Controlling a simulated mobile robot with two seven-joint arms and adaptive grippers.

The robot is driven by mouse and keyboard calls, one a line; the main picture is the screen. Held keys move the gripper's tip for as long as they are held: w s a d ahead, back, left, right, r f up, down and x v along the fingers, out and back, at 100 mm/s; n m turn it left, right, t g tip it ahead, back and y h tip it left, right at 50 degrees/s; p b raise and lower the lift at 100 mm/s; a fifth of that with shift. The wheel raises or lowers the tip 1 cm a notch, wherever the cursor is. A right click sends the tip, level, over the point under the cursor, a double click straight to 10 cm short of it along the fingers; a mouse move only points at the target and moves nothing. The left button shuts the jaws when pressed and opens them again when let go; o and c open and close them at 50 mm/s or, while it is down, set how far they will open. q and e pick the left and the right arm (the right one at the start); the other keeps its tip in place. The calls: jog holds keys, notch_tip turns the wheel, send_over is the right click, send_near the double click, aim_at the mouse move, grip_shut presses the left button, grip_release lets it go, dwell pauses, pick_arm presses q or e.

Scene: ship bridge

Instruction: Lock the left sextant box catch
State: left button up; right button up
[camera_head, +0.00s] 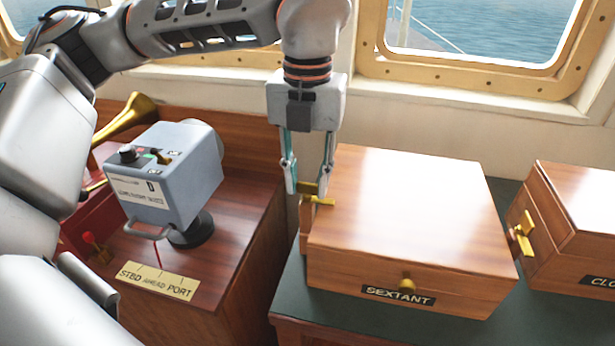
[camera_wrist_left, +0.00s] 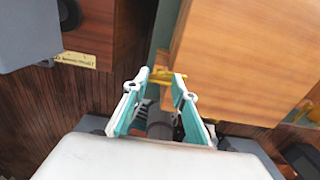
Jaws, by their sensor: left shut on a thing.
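The wooden sextant box (camera_head: 405,210) sits closed on a green-topped stand, with a black SEXTANT label and a brass knob on its front. Its left catch (camera_head: 317,200) is a brass piece on the box's left side. My left gripper (camera_head: 309,190) points down at that side, its fingertips at the catch and shut on it. In the left wrist view the gripper (camera_wrist_left: 163,75) has its fingers around the yellow catch (camera_wrist_left: 165,73), next to the box (camera_wrist_left: 235,60). The fingers partly hide the catch, so its exact angle is unclear. My right gripper is not in view.
A second wooden box (camera_head: 575,230) with brass catch parts stands close on the right. A grey control box (camera_head: 165,180) and a brass horn (camera_head: 130,115) are on the wooden console at left. Window frames (camera_head: 480,85) run behind.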

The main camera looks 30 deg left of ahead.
pick_arm(q)
jog(key=o, duration=1.1)
notch_tip(320, 180, up, 12)
